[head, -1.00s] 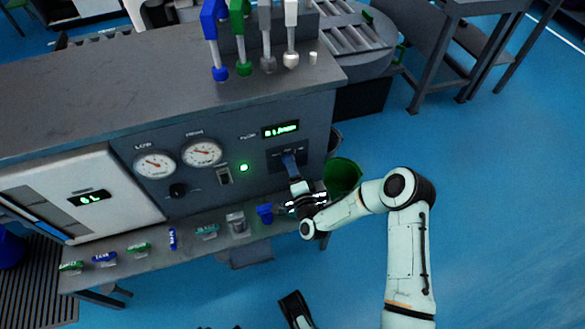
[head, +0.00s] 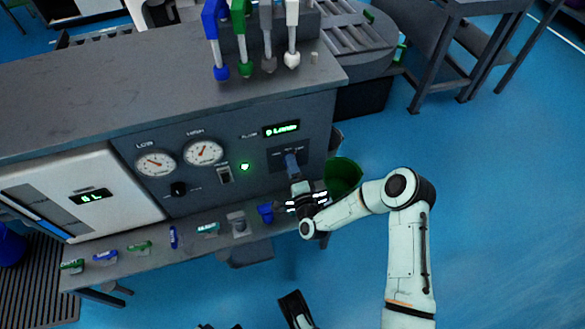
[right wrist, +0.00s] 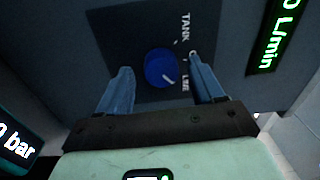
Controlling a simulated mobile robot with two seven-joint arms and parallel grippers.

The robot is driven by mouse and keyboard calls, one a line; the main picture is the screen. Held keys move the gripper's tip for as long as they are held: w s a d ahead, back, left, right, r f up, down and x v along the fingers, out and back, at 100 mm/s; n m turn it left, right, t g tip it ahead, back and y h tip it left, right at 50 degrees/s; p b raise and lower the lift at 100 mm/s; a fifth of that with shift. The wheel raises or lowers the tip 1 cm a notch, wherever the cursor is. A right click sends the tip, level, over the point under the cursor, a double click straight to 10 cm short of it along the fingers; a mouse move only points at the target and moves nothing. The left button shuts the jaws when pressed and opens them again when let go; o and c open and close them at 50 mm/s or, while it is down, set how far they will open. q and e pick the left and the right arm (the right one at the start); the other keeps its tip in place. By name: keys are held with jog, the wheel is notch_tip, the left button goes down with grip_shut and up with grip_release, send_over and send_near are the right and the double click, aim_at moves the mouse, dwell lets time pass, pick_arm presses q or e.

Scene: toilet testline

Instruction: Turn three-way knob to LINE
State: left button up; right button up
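The three-way knob (right wrist: 160,67) is round and blue, on a dark square plate. A white mark on its lower right edge points towards the LINE label (right wrist: 186,84). The TANK label (right wrist: 186,27) is above. My right gripper (right wrist: 161,64) is open, one finger on each side of the knob, with a visible gap at both sides. In the head view the knob (head: 291,160) is on the right of the front panel and my right gripper (head: 298,183) is in front of and below it.
The panel bears two gauges (head: 156,163), a black knob (head: 178,189), a switch (head: 225,174) and a green flow display (head: 281,129). Below is a ledge (head: 160,258) with small coloured parts. A green bin (head: 343,176) stands to the right. Blue floor is free at lower right.

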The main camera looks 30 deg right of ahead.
pick_arm(q)
jog(key=shift+g+h, duration=0.3)
jog(key=shift+g, duration=0.3)
jog(key=s, duration=0.1)
jog(key=s+d+r+p, duration=0.1)
jog(key=s+r+p, duration=0.1)
jog(key=shift+s+d+r, duration=0.2)
jog(key=shift+d+r, duration=0.05)
jog(key=shift+d, duration=0.15)
pick_arm(e)
jog(key=v, duration=1.3)
jog(key=shift+s, duration=0.25)
jog(key=shift+a, duration=0.1)
